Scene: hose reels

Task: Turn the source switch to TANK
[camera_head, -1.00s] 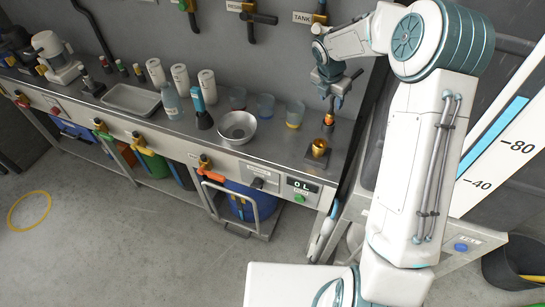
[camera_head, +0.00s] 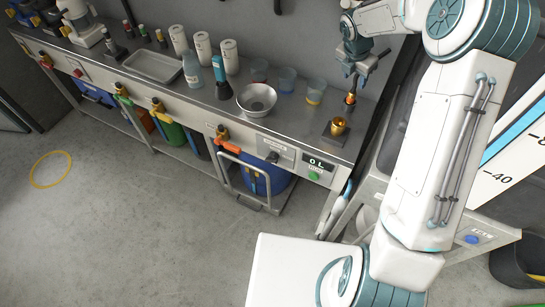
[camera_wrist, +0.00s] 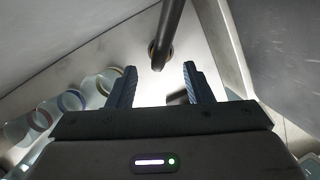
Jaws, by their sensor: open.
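A small panel with a pale label strip and a dark knob (camera_head: 273,157), which looks like the source switch, sits on the bench's front face. Its lettering and the knob's setting are too small to read. Beside it is a display reading "0 L" (camera_head: 318,163) with a green button (camera_head: 314,176) below. My gripper (camera_head: 353,84) is raised over the bench's right end, apart from the panel. In the wrist view my gripper (camera_wrist: 160,70) is open, its two dark fingers apart with nothing gripped. A dark pipe (camera_wrist: 168,28) shows beyond the fingertips.
A brass cup (camera_head: 338,126) stands at the bench's right end below my gripper. A metal bowl (camera_head: 257,100), a blue-topped tool (camera_head: 220,80) and several cups stand left of it. A cart with a blue drum (camera_head: 262,178) is under the bench. The floor in front is clear.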

